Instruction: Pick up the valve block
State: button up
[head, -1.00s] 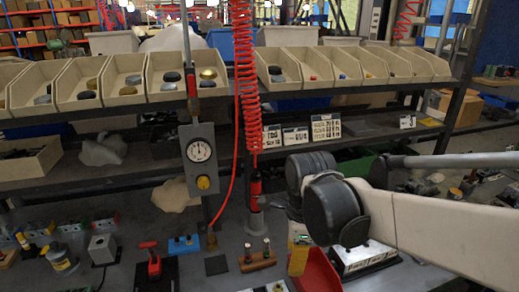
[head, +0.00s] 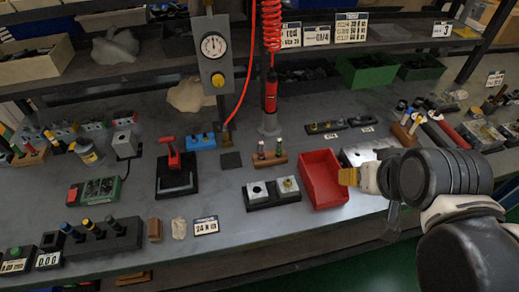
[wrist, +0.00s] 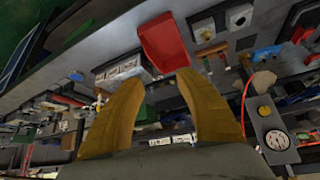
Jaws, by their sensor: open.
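Two small pale metal blocks sit side by side in a black holder (head: 273,202) on the bench, left of the red bin. The left block (head: 257,191) has a dark hole on top; the right block (head: 287,185) has a brass-coloured fitting. Which one is meant by the valve block I cannot tell. In the wrist view the blocks (wrist: 239,15) show at the top right. My gripper (head: 348,177), with yellow fingers, is at the right edge of the red bin, apart from the blocks. The wrist view shows its fingers (wrist: 160,77) spread and empty.
The red bin (head: 322,180) stands between my gripper and the blocks. A wooden stand (head: 269,158) with small parts is behind them. A red toggle clamp (head: 173,155) is to the left. A gauge panel (head: 213,50) stands at the back. Bare bench lies in front of the holder.

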aim_at(257, 192)
jog(key=i+l+u, duration=0.25)
jog(key=l+u, duration=0.2)
jog(key=l, duration=0.15)
jog(key=i+l+u, duration=0.1)
jog(key=l+u, duration=0.15)
jog(key=l, duration=0.05)
